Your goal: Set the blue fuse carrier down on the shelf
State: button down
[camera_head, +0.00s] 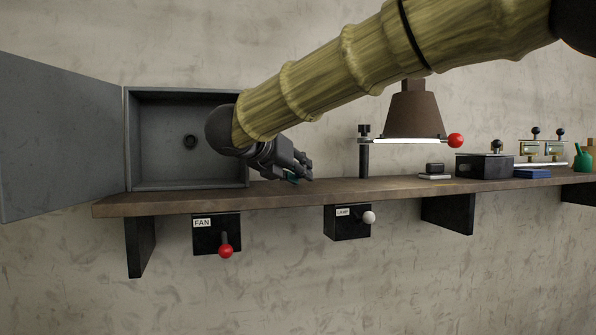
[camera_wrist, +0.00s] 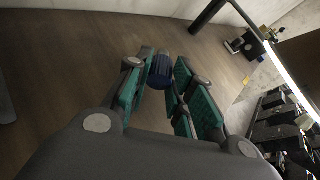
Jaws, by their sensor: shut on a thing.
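My gripper (camera_head: 296,172) hangs low by the shelf (camera_head: 215,199), just right of the open grey box. In the wrist view, my gripper (camera_wrist: 160,80) is shut on the blue fuse carrier (camera_wrist: 161,70), a small dark blue ribbed piece between the green-padded fingers. The brown shelf top (camera_wrist: 60,70) shows below and around it. The fingers hide most of the carrier in the head view. I cannot tell whether the carrier touches the shelf.
The grey box (camera_head: 165,137) with its door (camera_head: 60,137) swung open stands left. A lamp (camera_head: 413,112) on a post stands right, beyond it a black box (camera_head: 484,166) and a flat blue piece (camera_head: 532,173). FAN (camera_head: 217,234) and LAMP (camera_head: 347,222) switches hang below. Shelf between grey box and post is mostly clear.

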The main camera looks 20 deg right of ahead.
jog(key=shift+f, duration=0.2)
jog(key=c, duration=1.2)
grip_release()
jog(key=shift+o, duration=0.2)
jog(key=v, duration=1.2)
jog(key=shift+w, duration=0.1)
